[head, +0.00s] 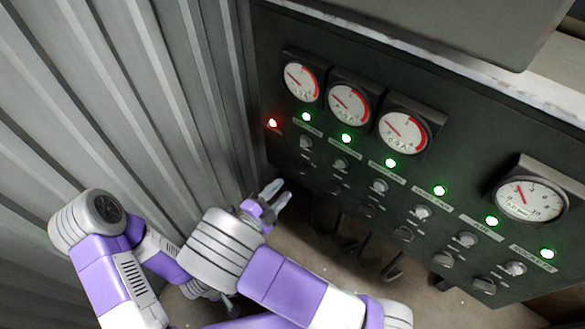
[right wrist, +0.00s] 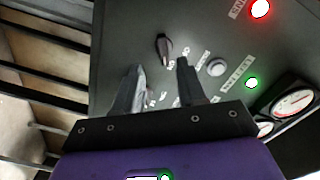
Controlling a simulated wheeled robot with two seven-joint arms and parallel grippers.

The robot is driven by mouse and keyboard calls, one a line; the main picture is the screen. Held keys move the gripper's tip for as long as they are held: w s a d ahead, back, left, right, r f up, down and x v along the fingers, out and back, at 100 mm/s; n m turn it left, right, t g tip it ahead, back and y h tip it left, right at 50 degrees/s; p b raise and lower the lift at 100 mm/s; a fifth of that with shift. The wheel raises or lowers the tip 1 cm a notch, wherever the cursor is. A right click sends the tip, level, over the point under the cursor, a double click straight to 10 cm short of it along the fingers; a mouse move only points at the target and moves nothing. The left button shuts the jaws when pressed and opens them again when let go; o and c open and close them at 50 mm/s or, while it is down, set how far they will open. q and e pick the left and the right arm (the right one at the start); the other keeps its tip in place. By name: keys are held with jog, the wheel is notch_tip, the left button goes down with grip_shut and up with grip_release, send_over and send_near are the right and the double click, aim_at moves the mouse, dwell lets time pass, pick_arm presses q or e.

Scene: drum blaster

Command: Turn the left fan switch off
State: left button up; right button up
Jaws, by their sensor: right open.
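A dark control panel (head: 345,190) carries a row of knob switches below labels and lights. My left gripper (head: 231,304) is mostly hidden behind my right arm.
A red light (head: 272,123) glows at the panel's left end, with several green lights to its right. Round gauges (head: 349,104) sit above. A corrugated wall (head: 130,90) stands close on the left. Dark hooked bars (head: 392,268) are under the panel.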

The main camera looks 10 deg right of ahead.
aim_at(298, 172)
jog(key=x, duration=0.2)
jog(key=b+x, duration=0.1)
jog(key=x, duration=0.4)
jog(key=shift+d+r, duration=0.15)
jog(key=shift+r, duration=0.15)
grip_shut()
